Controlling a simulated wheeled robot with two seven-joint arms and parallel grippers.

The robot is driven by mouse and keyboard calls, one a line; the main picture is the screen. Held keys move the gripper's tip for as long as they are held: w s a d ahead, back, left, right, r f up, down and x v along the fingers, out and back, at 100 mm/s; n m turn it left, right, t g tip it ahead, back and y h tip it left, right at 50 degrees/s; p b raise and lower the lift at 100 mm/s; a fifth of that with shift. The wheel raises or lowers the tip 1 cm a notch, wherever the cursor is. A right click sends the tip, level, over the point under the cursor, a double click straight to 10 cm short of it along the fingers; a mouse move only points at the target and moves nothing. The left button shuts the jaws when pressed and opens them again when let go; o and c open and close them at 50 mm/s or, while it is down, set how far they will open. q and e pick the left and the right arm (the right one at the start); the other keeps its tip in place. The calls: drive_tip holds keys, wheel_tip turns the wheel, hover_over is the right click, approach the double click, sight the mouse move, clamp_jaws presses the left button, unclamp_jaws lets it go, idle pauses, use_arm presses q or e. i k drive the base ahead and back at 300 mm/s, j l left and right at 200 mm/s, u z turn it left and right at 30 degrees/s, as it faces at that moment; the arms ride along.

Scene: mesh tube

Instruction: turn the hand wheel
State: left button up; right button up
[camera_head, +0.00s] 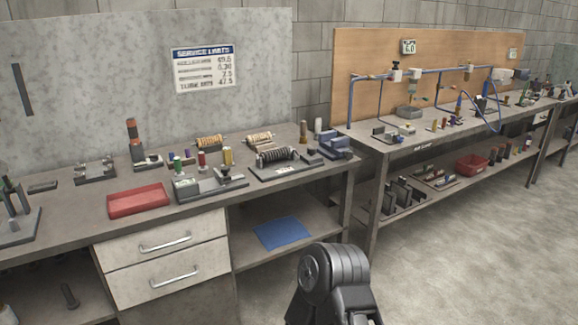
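No hand wheel can be made out for certain. A grey fixture (208,188) stands on the left workbench, with a small dark knob (225,171) at its right end; the knob is too small to tell if it is a wheel. A dark ribbed coil (276,155) sits on a grey plate to the right of it. A dark grey rounded arm link, which looks like my own, rises at the bottom centre, in front of the bench. No gripper fingers show in the head view.
A red tray (138,200) lies on the left bench (75,226), among small coloured parts. A blue vise-like block (335,144) stands at its right end. A blue cloth (283,233) lies on the shelf below. A second bench (425,148) stands right. Concrete floor (470,265) is clear.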

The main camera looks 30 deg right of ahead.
sight(312, 150)
drive_tip(key=l+u, duration=0.15)
drive_tip(key=u, duration=0.15)
drive_tip(key=l+u, duration=0.5)
drive_tip(key=l, duration=0.55)
drive_tip(key=l+u, duration=0.2)
drive_tip(key=l, duration=0.6)
drive_tip(key=k+l+u, duration=0.2)
drive_tip(key=l, duration=0.55)
drive_tip(key=k+l, duration=0.1)
drive_tip(key=l, duration=1.1)
drive_tip(key=k+l, duration=0.15)
drive_tip(key=l, duration=0.45)
